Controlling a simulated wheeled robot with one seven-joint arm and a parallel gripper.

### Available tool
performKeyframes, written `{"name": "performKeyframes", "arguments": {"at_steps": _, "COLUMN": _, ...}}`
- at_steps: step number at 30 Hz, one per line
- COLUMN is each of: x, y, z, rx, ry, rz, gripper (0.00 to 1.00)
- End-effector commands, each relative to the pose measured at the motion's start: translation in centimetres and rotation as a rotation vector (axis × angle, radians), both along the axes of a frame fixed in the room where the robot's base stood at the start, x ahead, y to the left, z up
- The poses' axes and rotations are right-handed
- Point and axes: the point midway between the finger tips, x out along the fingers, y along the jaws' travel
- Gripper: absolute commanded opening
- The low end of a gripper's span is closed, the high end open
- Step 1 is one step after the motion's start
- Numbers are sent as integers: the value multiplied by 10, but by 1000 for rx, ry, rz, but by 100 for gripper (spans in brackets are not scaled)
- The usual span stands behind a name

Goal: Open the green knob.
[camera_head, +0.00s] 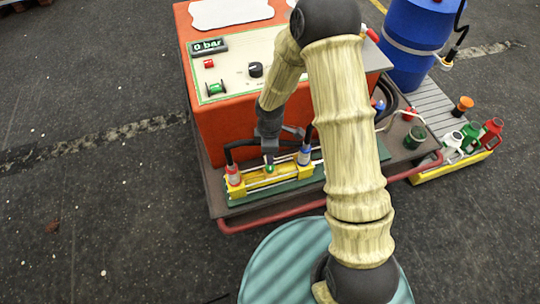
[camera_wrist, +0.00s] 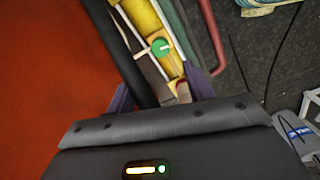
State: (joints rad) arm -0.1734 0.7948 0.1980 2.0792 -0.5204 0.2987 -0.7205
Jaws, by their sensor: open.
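A small round green knob (camera_head: 269,168) sits on the yellow block (camera_head: 286,171) at the front of the cart. In the wrist view the green knob (camera_wrist: 159,46) shows as a disc on the yellow part, just beyond my fingers. My gripper (camera_head: 281,145) is above and close to this knob, pointing down. In the wrist view my gripper (camera_wrist: 163,90) has its fingers apart with nothing seen held between them. Whether a finger touches the knob cannot be told. Another green knob-like part (camera_head: 215,88) is on the sloped panel, away from my gripper.
The orange cabinet (camera_head: 225,130) stands behind the yellow block, close to my arm. Red-collared (camera_head: 233,174) and blue-collared (camera_head: 304,155) hose fittings flank the knob. A red rail (camera_head: 270,220) runs along the cart's front. A blue barrel (camera_head: 410,45) and several cans stand at right.

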Motion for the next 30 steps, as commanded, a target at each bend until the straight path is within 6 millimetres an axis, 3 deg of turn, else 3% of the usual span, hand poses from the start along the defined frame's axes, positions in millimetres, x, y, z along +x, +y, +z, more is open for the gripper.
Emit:
{"name": "performKeyframes", "arguments": {"at_steps": 1, "x": 1, "y": 0, "z": 14, "rx": 2, "ry": -3, "rz": -1, "gripper": 52}}
{"name": "performKeyframes", "arguments": {"at_steps": 6, "x": 0, "y": 0, "z": 48, "rx": 1, "ry": -3, "rz": 0, "gripper": 52}}
{"name": "performKeyframes", "arguments": {"at_steps": 12, "x": -1, "y": 0, "z": 72, "rx": 0, "ry": -1, "rz": 1, "gripper": 52}}
{"name": "performKeyframes", "arguments": {"at_steps": 30, "x": -1, "y": 0, "z": 76, "rx": 0, "ry": 0, "rz": 1, "gripper": 52}}
